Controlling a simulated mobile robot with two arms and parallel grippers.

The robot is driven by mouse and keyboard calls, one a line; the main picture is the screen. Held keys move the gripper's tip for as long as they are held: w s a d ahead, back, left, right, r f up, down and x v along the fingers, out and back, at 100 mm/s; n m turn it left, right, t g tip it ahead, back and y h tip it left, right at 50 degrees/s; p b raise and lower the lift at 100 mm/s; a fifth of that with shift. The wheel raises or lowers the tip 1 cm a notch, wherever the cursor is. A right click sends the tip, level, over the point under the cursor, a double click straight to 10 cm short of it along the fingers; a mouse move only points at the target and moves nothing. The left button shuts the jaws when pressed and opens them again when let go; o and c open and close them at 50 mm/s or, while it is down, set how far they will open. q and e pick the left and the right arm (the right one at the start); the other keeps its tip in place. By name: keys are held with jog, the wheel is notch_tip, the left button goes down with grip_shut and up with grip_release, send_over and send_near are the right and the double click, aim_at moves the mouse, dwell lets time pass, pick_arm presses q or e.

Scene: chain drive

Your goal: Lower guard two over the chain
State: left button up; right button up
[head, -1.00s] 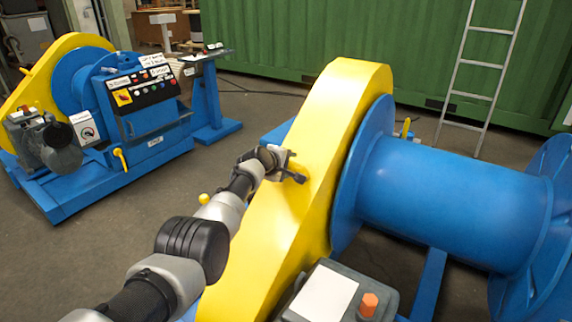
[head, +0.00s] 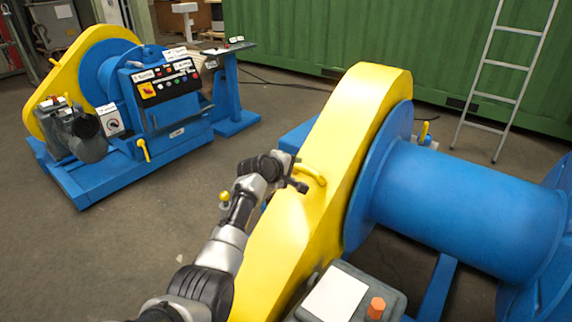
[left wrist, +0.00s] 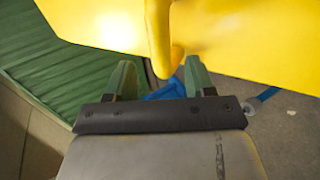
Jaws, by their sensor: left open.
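The large yellow guard (head: 335,150) stands beside the blue drum of the near winch and hides any chain behind it. A yellow bar handle (head: 313,174) sticks out of its left face. My left gripper (head: 298,178) is open and just to the left of this handle. In the left wrist view the handle (left wrist: 160,40) stands ahead of and between the two green fingertips (left wrist: 158,75), with the guard (left wrist: 240,35) behind it. The fingers do not appear closed on it. My right gripper is not in view.
The near winch's blue drum (head: 460,205) is right of the guard. A grey box (head: 350,295) with an orange knob is at the front. A second blue winch (head: 180,150) with its own yellow guard (head: 70,75) stands back left. Floor between the winches is clear.

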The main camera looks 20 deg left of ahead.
pick_arm(q)
jog(key=v, duration=0.3)
dwell(0.6)
